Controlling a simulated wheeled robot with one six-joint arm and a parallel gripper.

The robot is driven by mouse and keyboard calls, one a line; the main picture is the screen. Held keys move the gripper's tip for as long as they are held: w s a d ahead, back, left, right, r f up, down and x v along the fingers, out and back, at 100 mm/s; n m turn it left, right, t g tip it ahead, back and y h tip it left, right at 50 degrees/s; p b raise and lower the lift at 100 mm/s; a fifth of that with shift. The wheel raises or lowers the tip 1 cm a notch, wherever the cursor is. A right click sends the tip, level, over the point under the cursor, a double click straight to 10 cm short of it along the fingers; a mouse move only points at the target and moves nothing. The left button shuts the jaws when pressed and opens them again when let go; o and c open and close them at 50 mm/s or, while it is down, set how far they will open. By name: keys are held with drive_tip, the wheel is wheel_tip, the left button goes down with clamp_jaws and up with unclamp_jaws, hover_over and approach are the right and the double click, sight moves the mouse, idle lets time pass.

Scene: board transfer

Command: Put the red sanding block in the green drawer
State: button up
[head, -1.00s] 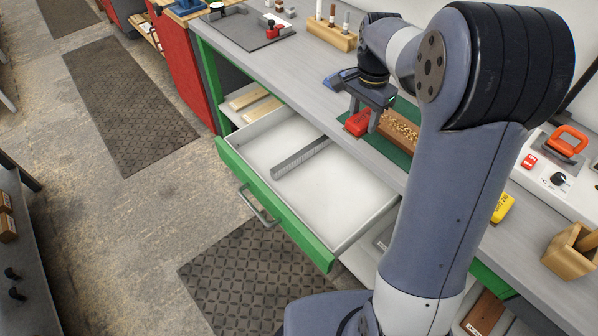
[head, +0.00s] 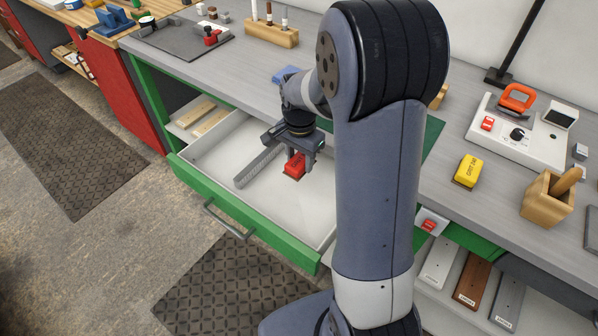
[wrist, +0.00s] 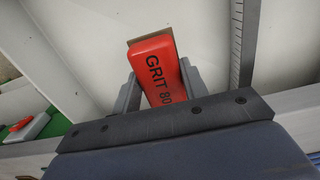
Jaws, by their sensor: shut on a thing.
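The red sanding block (head: 294,166) is held between the fingers of my gripper (head: 290,158), over the inside of the open green drawer (head: 237,213). In the wrist view the block (wrist: 160,72) shows the text "GRIT 80" and a brown edge, with a finger on each side of my gripper (wrist: 158,88). The white drawer floor is behind it. I cannot tell exactly how high the block is above the floor. My arm hides the right part of the drawer.
Small wooden pieces (head: 203,117) lie on a shelf beyond the drawer. The grey worktop (head: 205,65) runs behind, with a yellow block (head: 467,170) at right.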

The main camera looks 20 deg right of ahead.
sight(300, 159)
drive_tip(key=shift+f, duration=2.75)
drive_tip(key=shift+f, duration=0.15)
drive_tip(key=o, duration=0.9)
wheel_tip(300, 159, up, 12)
drive_tip(key=shift+r, duration=0.2)
